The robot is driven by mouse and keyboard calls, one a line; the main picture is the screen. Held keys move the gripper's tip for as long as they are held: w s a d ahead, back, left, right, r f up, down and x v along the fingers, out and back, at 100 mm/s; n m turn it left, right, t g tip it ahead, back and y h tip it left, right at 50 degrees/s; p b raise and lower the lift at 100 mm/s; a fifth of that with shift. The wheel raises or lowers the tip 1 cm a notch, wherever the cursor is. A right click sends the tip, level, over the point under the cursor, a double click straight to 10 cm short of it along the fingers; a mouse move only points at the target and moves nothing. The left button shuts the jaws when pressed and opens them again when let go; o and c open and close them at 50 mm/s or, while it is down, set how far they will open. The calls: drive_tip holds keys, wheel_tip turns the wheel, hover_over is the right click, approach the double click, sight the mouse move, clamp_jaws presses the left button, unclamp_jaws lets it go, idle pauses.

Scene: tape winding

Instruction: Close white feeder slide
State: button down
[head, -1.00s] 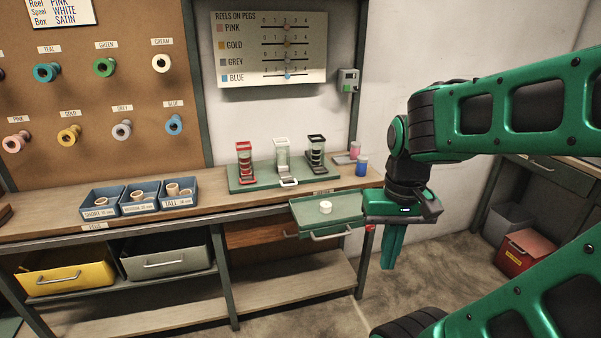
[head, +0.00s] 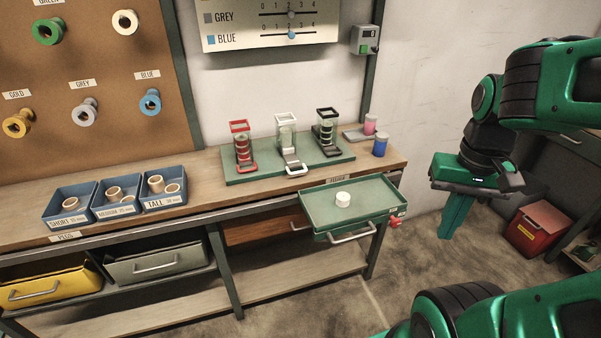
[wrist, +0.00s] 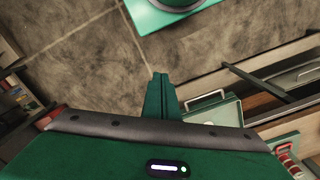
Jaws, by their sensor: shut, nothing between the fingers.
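The white feeder (head: 286,131) stands between the red feeder (head: 241,147) and the black feeder (head: 326,131) on a green base plate. Its white slide (head: 295,168) sticks out at the front, past the plate's front edge. My gripper (head: 455,220) is shut and empty, pointing down over the floor to the right of the bench and well apart from the feeders. In the wrist view its fingers (wrist: 160,97) show closed together above the floor. The white feeder cannot be made out in the wrist view.
An open green tray drawer (head: 375,203) with a white round piece (head: 343,199) juts out below the feeders. Blue and pink spools (head: 380,146) stand right of the plate. A red bin (head: 537,228) stands on the floor.

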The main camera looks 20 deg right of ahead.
drive_tip(key=m+t, duration=0.8)
drive_tip(key=m, duration=0.3)
approach(302, 172)
drive_tip(key=f, duration=0.2)
drive_tip(key=s+f, duration=0.1)
drive_tip(key=f, duration=0.1)
drive_tip(key=shift+a+f, duration=0.15)
drive_tip(key=shift+a, duration=0.25)
drive_tip(key=shift+w+f, duration=0.2)
drive_tip(key=shift+w, duration=0.55)
drive_tip(key=shift+w+f, duration=0.2)
drive_tip(key=shift+w, duration=0.5)
drive_tip(key=shift+w+f, duration=0.2)
drive_tip(key=shift+w, duration=0.55)
